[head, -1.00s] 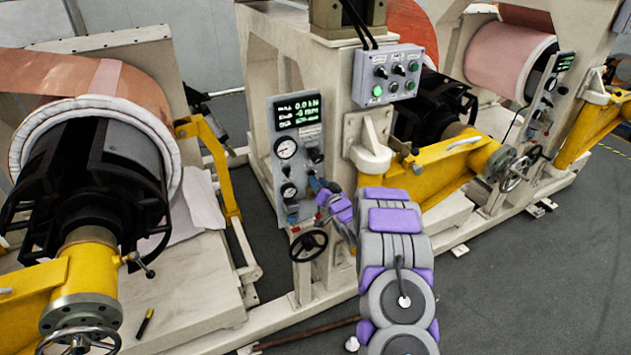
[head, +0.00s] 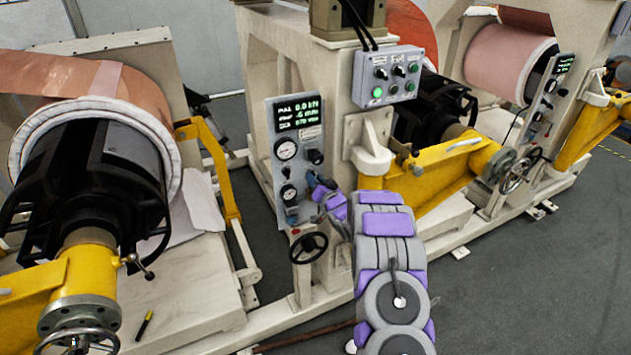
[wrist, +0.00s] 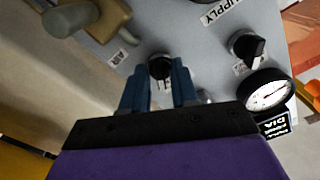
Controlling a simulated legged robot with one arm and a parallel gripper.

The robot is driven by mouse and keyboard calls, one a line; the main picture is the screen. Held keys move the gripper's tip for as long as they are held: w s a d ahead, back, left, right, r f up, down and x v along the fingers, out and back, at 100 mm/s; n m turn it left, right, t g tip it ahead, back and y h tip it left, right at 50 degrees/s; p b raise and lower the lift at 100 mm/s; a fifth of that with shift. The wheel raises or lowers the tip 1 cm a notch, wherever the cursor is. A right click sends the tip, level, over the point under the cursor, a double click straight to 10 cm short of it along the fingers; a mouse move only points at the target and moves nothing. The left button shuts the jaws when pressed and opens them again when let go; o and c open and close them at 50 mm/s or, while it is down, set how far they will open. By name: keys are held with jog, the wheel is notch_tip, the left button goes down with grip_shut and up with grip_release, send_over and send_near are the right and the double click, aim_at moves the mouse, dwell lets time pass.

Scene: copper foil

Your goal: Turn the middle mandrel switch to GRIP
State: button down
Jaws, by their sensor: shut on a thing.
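The grey control panel (head: 268,140) of the middle machine stands upright left of my arm in the head view. In the wrist view, a black rotary switch (wrist: 160,68) with a pale mark sits on the panel between my blue fingertips. My gripper (wrist: 158,80) is shut on this switch, one finger on each side. In the head view, my gripper (head: 317,185) is at the panel's lower right and covers the switch there. I cannot read a MANDREL or GRIP label, or tell the switch's setting.
A black handwheel (head: 309,247) sits below the panel. A button box (head: 388,75) is above right. Grey floor is clear at right.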

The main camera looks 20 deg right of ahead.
jog(key=shift+f, duration=0.1)
jog(key=n, duration=0.5)
jog(key=shift+d+n, duration=0.1)
jog(key=shift+n, duration=0.2)
jog(key=n+b, duration=0.1)
jog(key=n, duration=0.5)
jog(key=shift+f+b, duration=0.15)
jog(key=shift+b, duration=0.15)
jog(key=shift+n, duration=0.3)
jog(key=c, duration=1.2)
grip_release()
jog(key=shift+s, duration=0.15)
